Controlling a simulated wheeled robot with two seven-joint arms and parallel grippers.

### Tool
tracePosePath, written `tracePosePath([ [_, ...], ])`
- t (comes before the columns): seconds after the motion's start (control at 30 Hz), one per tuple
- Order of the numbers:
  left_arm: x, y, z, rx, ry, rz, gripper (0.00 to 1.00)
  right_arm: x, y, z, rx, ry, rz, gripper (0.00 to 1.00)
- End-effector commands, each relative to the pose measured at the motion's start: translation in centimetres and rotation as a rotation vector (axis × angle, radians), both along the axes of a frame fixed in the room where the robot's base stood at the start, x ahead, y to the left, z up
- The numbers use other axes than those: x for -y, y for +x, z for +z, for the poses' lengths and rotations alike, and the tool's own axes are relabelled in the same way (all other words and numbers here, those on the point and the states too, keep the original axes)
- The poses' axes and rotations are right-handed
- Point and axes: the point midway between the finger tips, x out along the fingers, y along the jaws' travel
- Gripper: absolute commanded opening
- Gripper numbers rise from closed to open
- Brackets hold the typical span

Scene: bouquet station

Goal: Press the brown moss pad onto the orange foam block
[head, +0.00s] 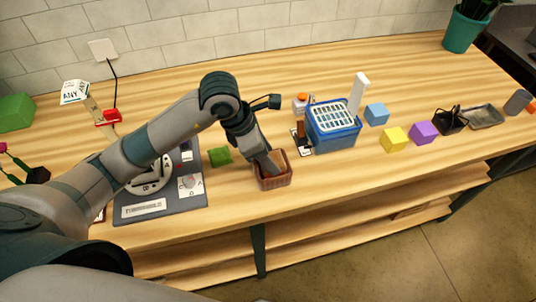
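My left gripper (272,163) points down into a small reddish-brown basket (273,184) near the table's front edge. Its fingertips are small and partly hidden, so I cannot tell whether it is open or shut. A tan-brown patch beside the fingers inside the basket may be the brown moss pad, but I cannot make it out surely. A small orange piece (532,108), cut off by the right picture edge, may be the orange foam block. My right gripper is not in view.
A green moss pad (220,156) lies left of the basket. A blue crate (334,139) with a white grid top stands to its right. Blue (377,114), yellow (394,140) and purple (423,133) blocks sit farther right, near a grey tray (486,117). The back centre is clear.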

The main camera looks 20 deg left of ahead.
Motion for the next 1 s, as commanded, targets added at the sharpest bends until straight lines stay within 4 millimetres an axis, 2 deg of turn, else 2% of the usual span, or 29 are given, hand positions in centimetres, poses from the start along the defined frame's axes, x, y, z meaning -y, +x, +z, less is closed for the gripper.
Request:
tracePosePath([
  [1.0,0.0,-0.01,-0.33,0.0,0.0,-0.001,0.27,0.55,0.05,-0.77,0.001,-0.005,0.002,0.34],
])
